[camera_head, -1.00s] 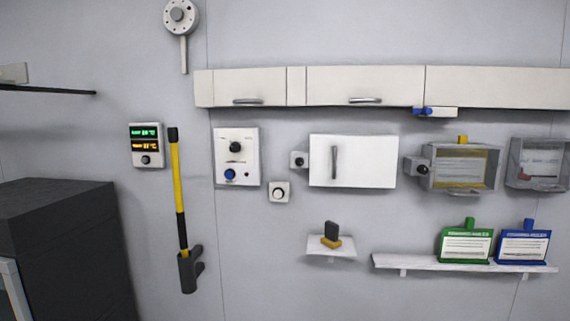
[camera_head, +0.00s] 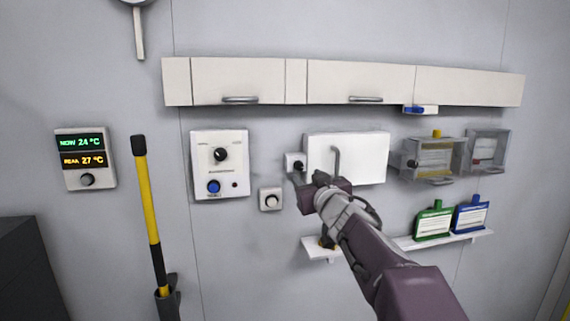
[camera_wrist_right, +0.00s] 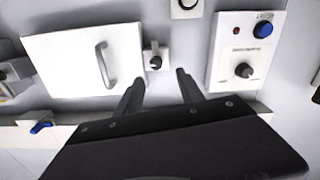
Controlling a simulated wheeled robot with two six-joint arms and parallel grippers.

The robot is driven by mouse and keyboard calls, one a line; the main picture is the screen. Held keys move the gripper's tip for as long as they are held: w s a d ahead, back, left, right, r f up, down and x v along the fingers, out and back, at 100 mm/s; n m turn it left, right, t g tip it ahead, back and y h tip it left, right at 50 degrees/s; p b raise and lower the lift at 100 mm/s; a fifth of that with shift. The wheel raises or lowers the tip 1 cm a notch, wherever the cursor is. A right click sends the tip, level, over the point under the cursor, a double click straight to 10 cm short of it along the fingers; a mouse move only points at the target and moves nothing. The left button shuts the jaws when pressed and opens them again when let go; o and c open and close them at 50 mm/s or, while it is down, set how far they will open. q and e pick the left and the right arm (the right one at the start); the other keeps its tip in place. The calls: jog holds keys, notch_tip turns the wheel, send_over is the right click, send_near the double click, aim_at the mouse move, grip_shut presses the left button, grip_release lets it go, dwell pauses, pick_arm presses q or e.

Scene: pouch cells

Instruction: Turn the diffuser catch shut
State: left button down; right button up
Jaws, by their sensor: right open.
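The white door panel (camera_head: 365,158) with a grey bar handle sits flat on the wall and looks shut. Beside its left edge is a small grey block with a dark knob, which I take as the diffuser catch (camera_head: 296,164); no label is readable. My right gripper (camera_head: 306,181) is in front of and just below the catch, partly covering the door's lower left corner. In the right wrist view, my right gripper (camera_wrist_right: 160,82) is open and empty. The catch (camera_wrist_right: 155,60) shows just beyond the fingertips, apart from them, beside the door (camera_wrist_right: 75,65). My left gripper is not in view.
A control panel (camera_head: 220,165) with a blue button and a small switch (camera_head: 270,198) are left of the catch. Cabinets (camera_head: 360,80) run above. Clear boxes (camera_head: 437,158) are on the right.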

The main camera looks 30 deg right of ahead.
aim_at(300, 168)
jog(key=x, duration=0.6)
jog(key=d+x, duration=0.1)
jog(key=x, duration=0.1)
jog(key=shift+w+f, duration=0.1)
jog(key=shift+w, duration=0.2)
jog(key=shift+w+d+p, duration=0.1)
jog(key=shift+d+p, duration=0.1)
jog(key=shift+p, duration=0.1)
jog(key=shift+a, duration=0.25)
jog(key=shift+c, duration=0.9)
grip_shut()
